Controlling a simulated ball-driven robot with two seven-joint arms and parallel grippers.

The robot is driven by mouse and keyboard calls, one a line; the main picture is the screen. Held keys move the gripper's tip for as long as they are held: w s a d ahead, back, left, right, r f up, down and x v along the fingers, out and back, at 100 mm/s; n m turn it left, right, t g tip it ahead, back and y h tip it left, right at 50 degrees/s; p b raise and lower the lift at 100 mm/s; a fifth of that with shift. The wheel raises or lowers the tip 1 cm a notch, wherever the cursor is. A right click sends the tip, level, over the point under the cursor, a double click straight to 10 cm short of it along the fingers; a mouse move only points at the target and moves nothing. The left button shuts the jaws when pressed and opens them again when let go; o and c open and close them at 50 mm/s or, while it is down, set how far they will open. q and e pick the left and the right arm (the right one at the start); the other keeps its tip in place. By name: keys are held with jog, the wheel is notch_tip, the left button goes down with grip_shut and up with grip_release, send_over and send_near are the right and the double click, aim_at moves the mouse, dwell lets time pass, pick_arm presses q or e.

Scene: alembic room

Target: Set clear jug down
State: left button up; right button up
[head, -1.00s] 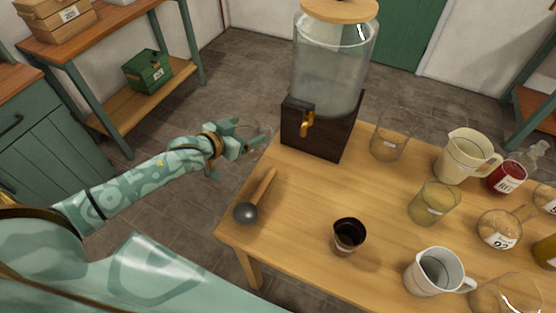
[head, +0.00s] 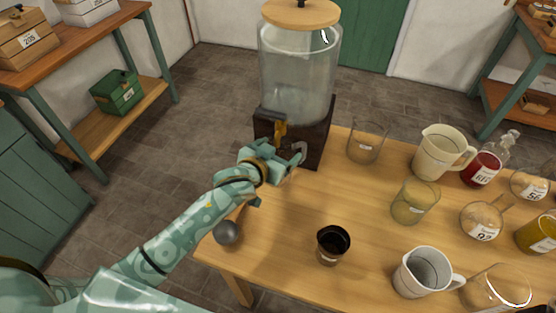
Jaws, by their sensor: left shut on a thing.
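My left gripper (head: 286,163) is in front of the dispenser's dark wooden base, over the left back part of the table. It is shut on a clear, see-through thing, which I take to be the clear jug (head: 299,150). Only a faint curved grey edge of it shows at the fingers, against the dark base. Its full outline and contents cannot be made out. I cannot tell whether it touches the table. My right gripper is not in view.
The glass dispenser (head: 297,80) has a brass tap.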

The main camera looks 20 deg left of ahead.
aim_at(284, 155)
pick_arm(q)
notch_tip(284, 155, down, 4)
jog(key=shift+r+b, duration=0.15)
jog(key=shift+b, duration=0.75)
jog(key=shift+r, duration=0.15)
jog(key=o, duration=1.2)
jog(key=shift+f, duration=0.2)
jog(key=shift+c, duration=0.2)
jog(key=shift+r, duration=0.2)
jog(key=p+v, duration=0.3)
jog(key=v, duration=0.9)
